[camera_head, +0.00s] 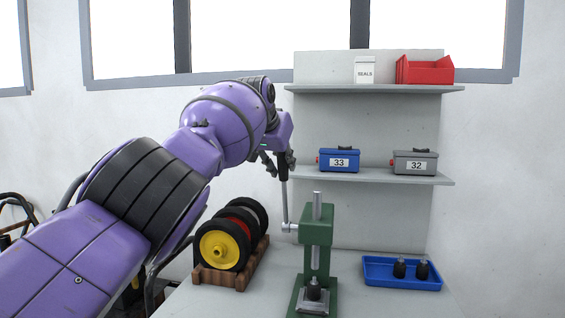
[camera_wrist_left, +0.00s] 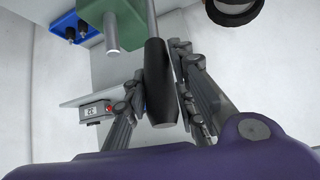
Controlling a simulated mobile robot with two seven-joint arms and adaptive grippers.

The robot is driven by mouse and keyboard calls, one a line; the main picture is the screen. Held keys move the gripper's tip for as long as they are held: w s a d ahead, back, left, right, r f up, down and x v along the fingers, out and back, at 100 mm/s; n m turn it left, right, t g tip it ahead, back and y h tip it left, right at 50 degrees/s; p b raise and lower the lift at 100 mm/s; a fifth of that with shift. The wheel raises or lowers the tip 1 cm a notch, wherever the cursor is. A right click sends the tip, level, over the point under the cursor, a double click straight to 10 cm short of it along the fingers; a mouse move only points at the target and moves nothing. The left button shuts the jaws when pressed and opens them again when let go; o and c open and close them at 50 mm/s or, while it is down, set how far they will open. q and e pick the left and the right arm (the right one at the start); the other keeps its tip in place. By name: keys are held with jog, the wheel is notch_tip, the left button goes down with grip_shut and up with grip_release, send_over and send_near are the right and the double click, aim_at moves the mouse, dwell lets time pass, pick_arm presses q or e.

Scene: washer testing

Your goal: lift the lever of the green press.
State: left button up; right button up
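The green press (camera_head: 317,231) stands on the table, right of centre in the head view. Its green body also shows at the top of the left wrist view (camera_wrist_left: 120,22). Its lever (camera_head: 285,203) points almost straight up from a pivot on the press's left side. The lever's black handle (camera_wrist_left: 160,85) lies between the fingers of my left gripper (camera_head: 279,162). The fingers are spread on both sides of the handle, with a small gap on one side in the head view. Firm contact is not clear. My right gripper is out of view.
A wooden rack (camera_head: 222,279) with yellow, red and grey wheels stands left of the press. A blue tray (camera_head: 402,285) with two dark parts lies to its right. Shelves behind hold a blue box (camera_head: 339,160), a grey box (camera_head: 415,161) and a red bin (camera_head: 425,71).

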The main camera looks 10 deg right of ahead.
pick_arm(q)
jog(key=shift+o, duration=1.4)
jog(key=shift+d+f, duration=0.1)
jog(key=shift+f, duration=0.05)
jog(key=shift+o, duration=0.4)
jog(key=shift+w, duration=0.15)
jog(key=shift+r, duration=0.2)
jog(key=shift+v, duration=0.8)
jog(key=v, duration=1)
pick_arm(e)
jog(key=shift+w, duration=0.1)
